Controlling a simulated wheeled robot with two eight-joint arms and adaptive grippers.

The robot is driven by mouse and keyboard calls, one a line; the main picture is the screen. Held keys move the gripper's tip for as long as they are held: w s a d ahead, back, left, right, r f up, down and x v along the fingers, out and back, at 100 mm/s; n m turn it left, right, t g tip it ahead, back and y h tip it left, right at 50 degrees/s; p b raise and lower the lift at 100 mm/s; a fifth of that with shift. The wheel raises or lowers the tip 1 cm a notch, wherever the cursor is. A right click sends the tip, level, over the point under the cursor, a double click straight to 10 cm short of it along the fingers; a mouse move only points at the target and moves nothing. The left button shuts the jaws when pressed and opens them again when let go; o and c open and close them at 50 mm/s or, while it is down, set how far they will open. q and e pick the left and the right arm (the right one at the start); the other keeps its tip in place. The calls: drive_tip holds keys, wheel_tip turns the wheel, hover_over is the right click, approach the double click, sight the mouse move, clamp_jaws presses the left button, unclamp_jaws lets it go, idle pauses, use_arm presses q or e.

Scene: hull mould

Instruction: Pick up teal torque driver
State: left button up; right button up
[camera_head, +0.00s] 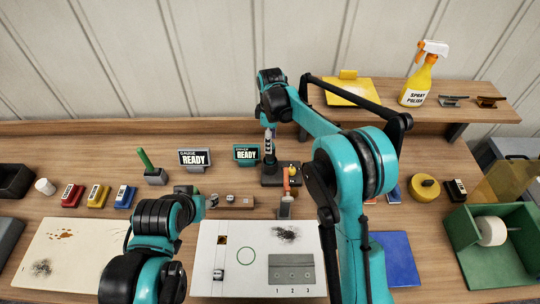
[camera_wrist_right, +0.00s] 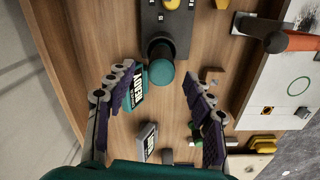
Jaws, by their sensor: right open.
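The teal torque driver (camera_wrist_right: 161,72) shows in the right wrist view as a round teal top on a dark upright body, standing at the black dock plate (camera_wrist_right: 165,28). In the head view the dock (camera_head: 283,180) is at the middle of the bench, and my right arm largely hides the driver. My right gripper (camera_wrist_right: 158,92) is open and empty above the bench; the teal top lies between its fingers in the picture, with no contact visible. My left gripper (camera_head: 203,201) is low near a small wooden block; its fingers are too unclear to read.
A teal READY sign (camera_head: 247,153) stands close left of the dock, and a grey READY sign (camera_head: 195,158) is farther left. An orange-handled tool (camera_head: 286,182) stands in front of the dock. A white work board (camera_head: 257,240) lies at the front, with a green bin (camera_head: 480,265) at right.

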sight(270, 155)
drive_tip(key=shift+a+f, duration=0.25)
drive_tip(key=shift+f, duration=0.6)
wheel_tip(270, 155, down, 7)
drive_tip(key=shift+d+r+b, duration=0.1)
drive_tip(key=shift+d+b, duration=0.05)
drive_tip(key=shift+b, duration=0.3)
drive_tip(key=shift+s, duration=0.1)
drive_tip(key=c, duration=1.2)
